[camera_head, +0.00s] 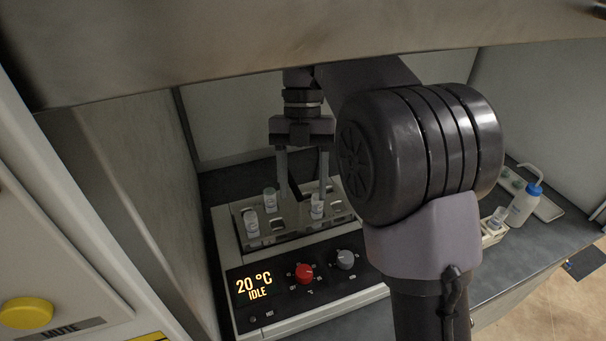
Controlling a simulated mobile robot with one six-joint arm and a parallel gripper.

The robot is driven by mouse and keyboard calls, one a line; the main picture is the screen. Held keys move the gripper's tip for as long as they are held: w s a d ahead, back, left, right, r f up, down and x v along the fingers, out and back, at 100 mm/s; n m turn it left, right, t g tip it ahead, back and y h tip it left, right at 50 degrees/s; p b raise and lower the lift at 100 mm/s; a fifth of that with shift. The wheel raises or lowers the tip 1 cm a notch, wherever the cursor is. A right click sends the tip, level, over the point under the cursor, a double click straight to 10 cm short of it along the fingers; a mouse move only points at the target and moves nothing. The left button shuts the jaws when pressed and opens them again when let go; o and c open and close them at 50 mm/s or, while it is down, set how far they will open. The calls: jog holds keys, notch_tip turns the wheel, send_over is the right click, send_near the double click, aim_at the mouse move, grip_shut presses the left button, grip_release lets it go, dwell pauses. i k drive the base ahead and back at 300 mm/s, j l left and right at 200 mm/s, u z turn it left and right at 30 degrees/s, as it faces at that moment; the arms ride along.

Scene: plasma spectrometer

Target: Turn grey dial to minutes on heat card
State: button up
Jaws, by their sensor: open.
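The grey dial (345,259) is on the black front panel of a heating block unit (310,240), to the right of a red dial (305,273). The display (254,286) on the left of the panel reads 20 °C and IDLE. The setting of the grey dial is too small to read. My gripper (303,192) points down above the unit's metal rack, behind and to the left of the grey dial. Its two fingers are apart with no object seen held between them. I cannot make out a heat card.
Capped vials (251,223) stand in the metal rack (285,234) near my fingers. A blue-capped wash bottle (522,205) and a white tray (548,209) are at the right. A metal hood edge (300,70) crosses above. Grey side wall (140,190) at left.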

aim_at(346, 259)
jog(key=k+l, duration=0.15)
jog(key=k, duration=0.35)
jog(key=k+l, duration=0.2)
jog(key=k, duration=0.25)
